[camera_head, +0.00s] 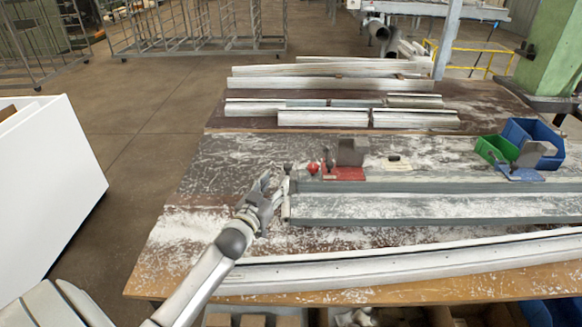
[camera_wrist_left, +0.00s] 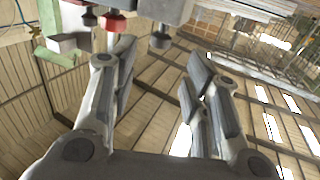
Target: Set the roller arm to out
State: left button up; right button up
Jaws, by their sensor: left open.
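My left gripper (camera_head: 267,187) is open and empty at the left end of the long grey profile channel (camera_head: 420,222) on the bench. Its two spread fingers also show in the left wrist view (camera_wrist_left: 160,68). Just right of the fingers, a narrow pale piece (camera_head: 286,206) stands at the channel's end, with a dark knob (camera_head: 287,167) above it. This may be the roller arm; its setting cannot be told. In the left wrist view, a red knob (camera_wrist_left: 115,22) and a grey cylindrical knob (camera_wrist_left: 160,40) hang near the left finger, apart from the grip. My right gripper is out of view.
A red clamp base (camera_head: 343,173) with a dark block (camera_head: 350,152) stands behind the channel. Green (camera_head: 494,150) and blue (camera_head: 535,133) bins are at the right. Several pale profiles (camera_head: 330,85) lie at the back, and a long one (camera_head: 400,263) along the front edge.

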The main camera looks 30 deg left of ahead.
aim_at(286, 167)
pick_arm(q)
jog(key=w, duration=0.4)
jog(key=w+a+p, duration=0.1)
jog(key=w, duration=0.1)
jog(key=shift+w+r, duration=0.1)
jog(key=shift+w, duration=0.05)
jog(key=shift+w+a+r, duration=0.1)
jog(key=shift+w+a, duration=0.1)
jog(key=shift+w, duration=1.3)
jog(key=shift+c, duration=0.7)
grip_shut()
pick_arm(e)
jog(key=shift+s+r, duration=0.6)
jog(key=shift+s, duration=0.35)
